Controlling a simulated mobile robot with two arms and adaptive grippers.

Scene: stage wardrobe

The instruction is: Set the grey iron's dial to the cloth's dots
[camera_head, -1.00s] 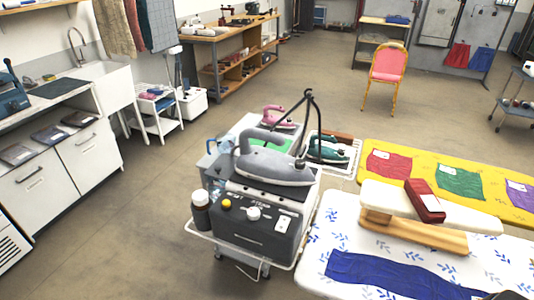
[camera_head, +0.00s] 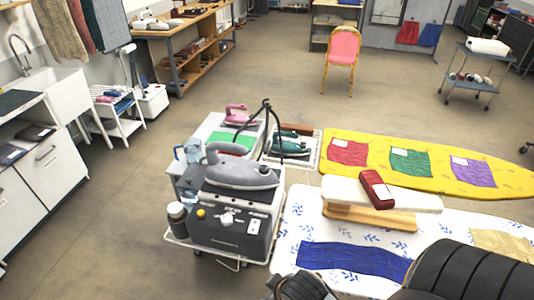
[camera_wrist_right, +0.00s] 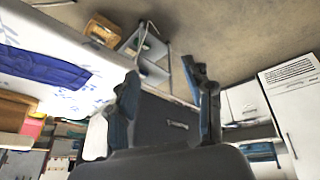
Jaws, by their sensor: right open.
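The grey iron (camera_head: 240,168) rests on top of its dark steam station (camera_head: 235,205). A white round dial (camera_head: 226,219) is on the station's front, right of a yellow knob; its setting is too small to read. A blue cloth (camera_head: 352,262) lies on the white leaf-patterned ironing board (camera_head: 300,222); no dots can be made out on it. It also shows in the right wrist view (camera_wrist_right: 45,68). My right gripper (camera_wrist_right: 162,78) is open and empty, its two fingers spread. My dark right arm enters the head view at bottom right, apart from the dial.
A yellow board (camera_head: 400,180) with red, green and purple cloths lies behind. A tan cloth (camera_head: 505,243) is on the white board, as is a sleeve board (camera_head: 380,192) with a red block. Floor left is clear.

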